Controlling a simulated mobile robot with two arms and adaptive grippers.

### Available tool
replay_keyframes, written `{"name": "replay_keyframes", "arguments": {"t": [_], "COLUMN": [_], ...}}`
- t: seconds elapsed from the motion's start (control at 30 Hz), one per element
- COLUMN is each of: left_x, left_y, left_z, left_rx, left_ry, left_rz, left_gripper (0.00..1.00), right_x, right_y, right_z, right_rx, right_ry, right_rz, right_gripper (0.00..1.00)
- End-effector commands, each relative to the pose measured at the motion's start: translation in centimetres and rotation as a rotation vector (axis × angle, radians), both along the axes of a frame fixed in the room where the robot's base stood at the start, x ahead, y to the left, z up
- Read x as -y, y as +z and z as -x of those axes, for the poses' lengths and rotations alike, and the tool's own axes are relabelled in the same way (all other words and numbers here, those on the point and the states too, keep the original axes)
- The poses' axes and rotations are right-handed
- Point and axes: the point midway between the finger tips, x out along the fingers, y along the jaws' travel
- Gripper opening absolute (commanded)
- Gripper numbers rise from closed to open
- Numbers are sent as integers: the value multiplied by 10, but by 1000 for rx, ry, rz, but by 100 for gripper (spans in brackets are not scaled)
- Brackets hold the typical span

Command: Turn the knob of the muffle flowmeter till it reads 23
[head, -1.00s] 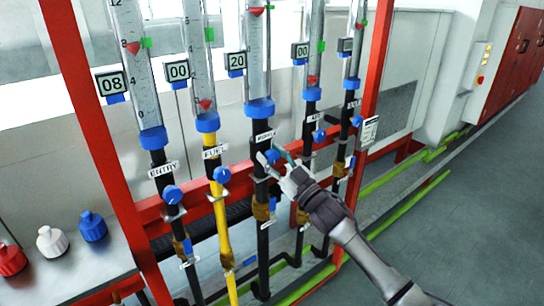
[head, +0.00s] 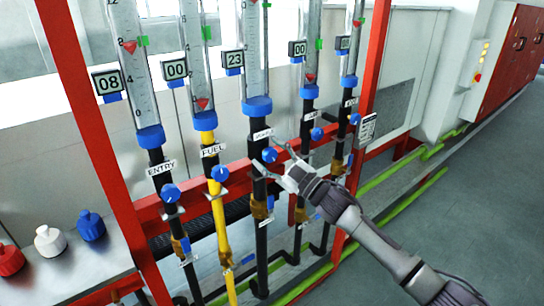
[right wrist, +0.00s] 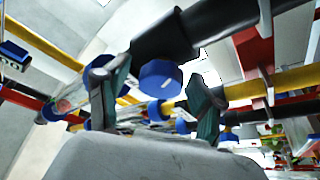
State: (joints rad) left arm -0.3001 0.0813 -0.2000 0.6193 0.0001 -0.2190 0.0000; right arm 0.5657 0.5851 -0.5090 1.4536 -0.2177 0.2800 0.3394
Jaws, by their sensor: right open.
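The muffle flowmeter (head: 257,60) is the middle of several upright tubes, and its small display (head: 234,60) reads 23. Its blue knob (head: 269,155) sits on the black pipe below the tube, just under a white label (head: 262,134). My right gripper (head: 276,161) is open at this knob, its fingers apart and just to the knob's right. In the right wrist view the blue knob (right wrist: 160,78) shows between and beyond the two spread fingers (right wrist: 155,103), with a gap on each side. My left gripper is not in view.
Neighbouring knobs are on the fuel pipe (head: 220,173), the entry pipe (head: 171,193) and the pipe to the right (head: 317,134). Red frame posts (head: 368,75) flank the tubes. Bottles stand on a bench (head: 92,272) at left. The floor (head: 470,220) at right is clear.

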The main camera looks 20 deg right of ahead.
Motion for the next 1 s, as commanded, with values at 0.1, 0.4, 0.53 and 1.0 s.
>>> {"name": "replay_keyframes", "arguments": {"t": [0.1,0.4,0.53,1.0], "left_x": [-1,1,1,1], "left_y": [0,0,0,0], "left_z": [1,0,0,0], "left_rx": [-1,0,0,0], "left_ry": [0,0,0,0], "left_rz": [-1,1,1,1], "left_gripper": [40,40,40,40], "right_x": [4,34,48,64], "right_y": [-3,-22,-30,-37], "right_z": [5,51,71,95], "right_rx": [-2,-4,-5,1], "right_ry": [0,-1,-1,0], "right_rz": [0,1,2,1], "right_gripper": [67,67,67,67]}}
